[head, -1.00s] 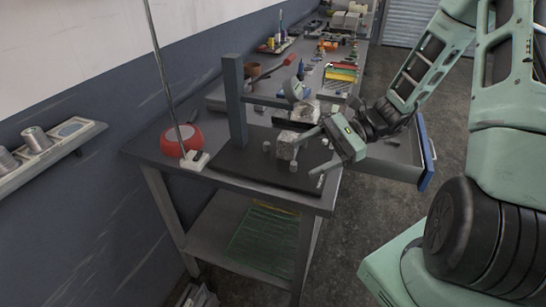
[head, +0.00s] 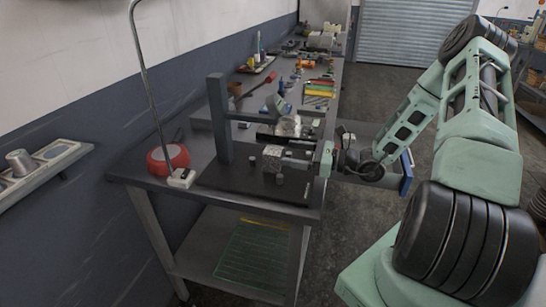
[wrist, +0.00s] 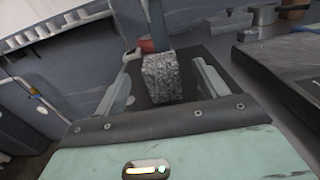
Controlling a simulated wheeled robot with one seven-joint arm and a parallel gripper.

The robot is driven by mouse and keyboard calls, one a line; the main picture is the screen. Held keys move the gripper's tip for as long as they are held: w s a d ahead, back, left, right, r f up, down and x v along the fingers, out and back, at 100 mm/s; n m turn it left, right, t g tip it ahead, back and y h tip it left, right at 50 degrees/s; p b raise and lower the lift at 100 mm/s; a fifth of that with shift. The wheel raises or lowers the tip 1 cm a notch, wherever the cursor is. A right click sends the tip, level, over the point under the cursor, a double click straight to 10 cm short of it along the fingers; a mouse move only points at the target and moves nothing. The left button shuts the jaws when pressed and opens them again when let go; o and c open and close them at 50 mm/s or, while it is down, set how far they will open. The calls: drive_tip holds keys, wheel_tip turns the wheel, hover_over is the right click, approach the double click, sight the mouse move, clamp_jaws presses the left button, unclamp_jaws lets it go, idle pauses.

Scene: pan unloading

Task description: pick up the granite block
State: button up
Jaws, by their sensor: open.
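The granite block (wrist: 162,82), a speckled grey cuboid, stands upright on a dark flat base in the middle of the wrist view. My gripper (wrist: 166,68) is open, with one finger to the left of the block and one to the right. A gap shows on each side, so the fingers do not appear to touch it. In the head view my gripper (head: 286,154) reaches in from the right, low over the base. The block (head: 297,154) shows there between the fingers, partly hidden by them.
A grey post (head: 218,120) rises from the base's far left side. Small grey cylinders (head: 280,178) stand near the block. A red round object (head: 168,157) lies left of the post. An open drawer (head: 386,172) juts out right, under my arm.

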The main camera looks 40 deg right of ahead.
sight(265, 151)
drive_tip(key=x, duration=0.2)
drive_tip(key=p+x, duration=0.1)
drive_tip(key=x, duration=0.2)
drive_tip(key=p+x, duration=0.1)
drive_tip(key=x, duration=0.2)
drive_tip(key=shift+a+f, duration=0.15)
drive_tip(key=shift+f, duration=0.25)
drive_tip(key=c, duration=1.5)
drive_tip(key=shift+c, duration=0.2)
drive_tip(key=shift+r, duration=0.1)
